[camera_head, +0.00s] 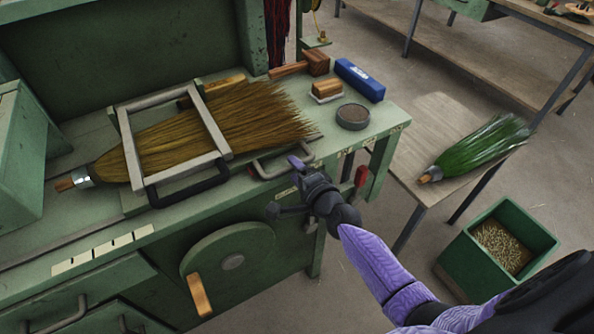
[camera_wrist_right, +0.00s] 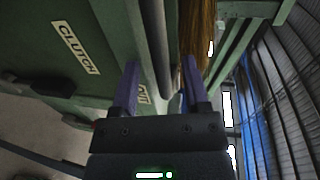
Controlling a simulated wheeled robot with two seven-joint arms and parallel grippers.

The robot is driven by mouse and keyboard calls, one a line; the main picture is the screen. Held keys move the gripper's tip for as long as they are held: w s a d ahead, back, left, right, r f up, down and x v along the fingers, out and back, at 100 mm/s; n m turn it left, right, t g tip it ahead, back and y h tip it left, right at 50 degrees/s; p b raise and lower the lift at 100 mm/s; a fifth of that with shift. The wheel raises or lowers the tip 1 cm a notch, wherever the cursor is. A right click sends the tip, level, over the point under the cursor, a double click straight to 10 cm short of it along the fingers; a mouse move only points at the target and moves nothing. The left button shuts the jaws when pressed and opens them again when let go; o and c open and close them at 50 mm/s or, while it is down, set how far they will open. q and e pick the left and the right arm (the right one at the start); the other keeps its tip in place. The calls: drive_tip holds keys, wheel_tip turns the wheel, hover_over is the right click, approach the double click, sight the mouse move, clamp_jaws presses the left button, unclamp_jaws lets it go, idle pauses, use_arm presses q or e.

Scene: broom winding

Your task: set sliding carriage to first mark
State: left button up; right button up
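The sliding carriage appears to be the pale metal frame (camera_head: 126,140) around the straw broom (camera_head: 165,140) on the green bench. A black handle (camera_head: 190,193) sticks out at its front edge. Pale marks (camera_head: 100,250) run along the bench front, lower left. My right gripper (camera_head: 284,186) is at the bench's front edge, right of the black handle and apart from it. In the right wrist view, its two purple fingers (camera_wrist_right: 160,78) stand apart, with a dark bar (camera_wrist_right: 155,45) beyond the gap; I see nothing gripped. My left gripper is out of view.
A second, grey handle (camera_head: 280,168) lies close behind my right gripper. A crank wheel (camera_head: 228,255) with a wooden grip is on the bench front. A round dark tin (camera_head: 353,117) and blue box (camera_head: 360,80) stand at the right. A green bin (camera_head: 498,248) is on the floor.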

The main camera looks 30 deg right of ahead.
drive_tip(key=a+p+v, duration=0.1)
drive_tip(key=p+v, duration=0.1)
drive_tip(key=v, duration=0.8)
drive_tip(key=shift+d, duration=0.4)
drive_tip(key=shift+w, duration=0.1)
